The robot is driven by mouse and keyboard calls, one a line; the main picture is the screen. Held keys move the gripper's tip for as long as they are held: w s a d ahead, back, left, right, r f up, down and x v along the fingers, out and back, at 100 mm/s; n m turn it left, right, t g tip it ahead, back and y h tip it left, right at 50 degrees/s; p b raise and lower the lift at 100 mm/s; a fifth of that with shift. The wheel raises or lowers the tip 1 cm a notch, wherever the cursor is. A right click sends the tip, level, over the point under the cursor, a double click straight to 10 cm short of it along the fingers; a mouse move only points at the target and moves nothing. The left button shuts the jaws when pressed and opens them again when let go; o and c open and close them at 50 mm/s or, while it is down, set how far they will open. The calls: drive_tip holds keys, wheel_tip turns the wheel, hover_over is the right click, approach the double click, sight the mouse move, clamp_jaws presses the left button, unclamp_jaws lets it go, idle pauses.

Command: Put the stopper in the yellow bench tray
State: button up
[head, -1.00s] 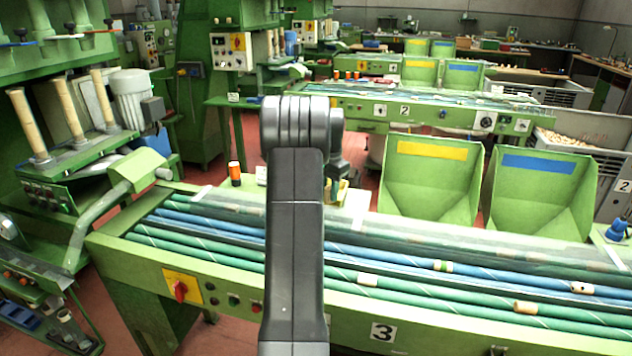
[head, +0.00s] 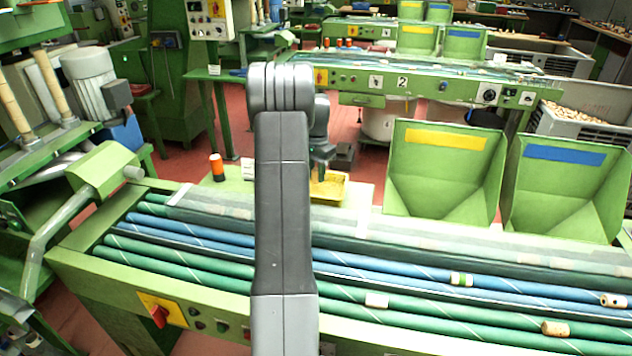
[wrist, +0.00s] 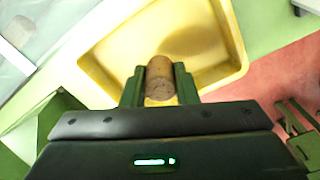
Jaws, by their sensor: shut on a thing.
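In the wrist view, my gripper (wrist: 159,88) is shut on a brown cork stopper (wrist: 160,76), held between its two green fingers. The yellow bench tray (wrist: 228,45) lies beyond and below the stopper in that view, with its floor and rim showing. The stopper appears over the tray's near part; its height above the floor is hard to judge. In the head view, the yellow bench tray (head: 335,190) sits on the pale green bench just right of my arm. My gripper (head: 318,176) shows above the tray's left part there, and the stopper is too small to make out.
An orange and black container (head: 217,168) stands on the bench left of my arm. Rollers with several corks run along the front. Two green bins, one with a yellow label (head: 445,140) and one with a blue label (head: 563,154), stand at the right.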

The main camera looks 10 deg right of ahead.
drive_tip(key=shift+f, duration=1.9)
drive_tip(key=shift+f, duration=0.2)
drive_tip(key=o, duration=0.9)
drive_tip(key=shift+r, duration=0.15)
wheel_tip(320, 180, up, 12)
drive_tip(key=shift+r, duration=0.1)
drive_tip(key=shift+b, duration=0.3)
